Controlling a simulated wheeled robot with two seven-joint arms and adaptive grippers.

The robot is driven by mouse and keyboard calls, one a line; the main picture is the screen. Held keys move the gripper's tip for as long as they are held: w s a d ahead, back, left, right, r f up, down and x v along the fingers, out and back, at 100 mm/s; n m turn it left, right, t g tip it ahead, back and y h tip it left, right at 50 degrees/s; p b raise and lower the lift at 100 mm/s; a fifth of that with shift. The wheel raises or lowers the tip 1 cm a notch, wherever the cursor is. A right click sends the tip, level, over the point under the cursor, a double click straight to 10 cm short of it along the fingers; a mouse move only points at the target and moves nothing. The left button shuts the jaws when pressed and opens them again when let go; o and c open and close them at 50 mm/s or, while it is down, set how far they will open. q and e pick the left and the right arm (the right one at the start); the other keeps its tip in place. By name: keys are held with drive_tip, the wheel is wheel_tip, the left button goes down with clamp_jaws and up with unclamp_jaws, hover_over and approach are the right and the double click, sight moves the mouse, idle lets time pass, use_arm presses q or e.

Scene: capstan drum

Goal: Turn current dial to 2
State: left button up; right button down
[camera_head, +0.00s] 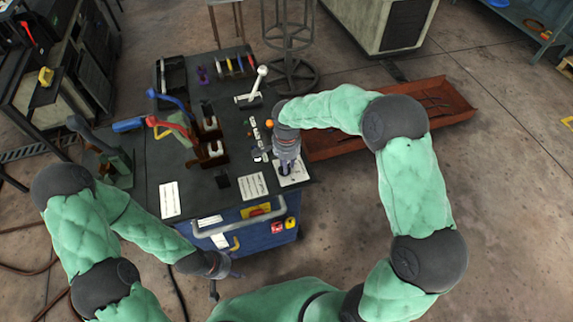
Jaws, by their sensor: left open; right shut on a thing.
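The dark control console (200,178) stands in the middle of the view. A white dial plate (298,177) lies near its right front corner. My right gripper (286,166) reaches down over this plate and is shut on a small dark part there, which I take to be the current dial. The gripper covers most of the dial, so its pointer and numbers cannot be read. My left gripper (226,282) is open and empty, low in front of the console, apart from the dial.
Levers with blue (170,97) and red (172,127) handles and a white-knobbed lever (258,82) stand up from the console. A bent rail (240,222) and red and yellow buttons (278,227) are on its blue front. A rusty tray (440,100) lies at right.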

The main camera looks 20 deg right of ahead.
drive_tip(key=shift+s+m, duration=0.1)
drive_tip(key=shift+m, duration=0.7)
drive_tip(key=c, duration=1)
unclamp_jaws()
drive_tip(key=shift+c, duration=0.2)
drive_tip(key=shift+r, duration=0.1)
wheel_tip(320, 180, up, 12)
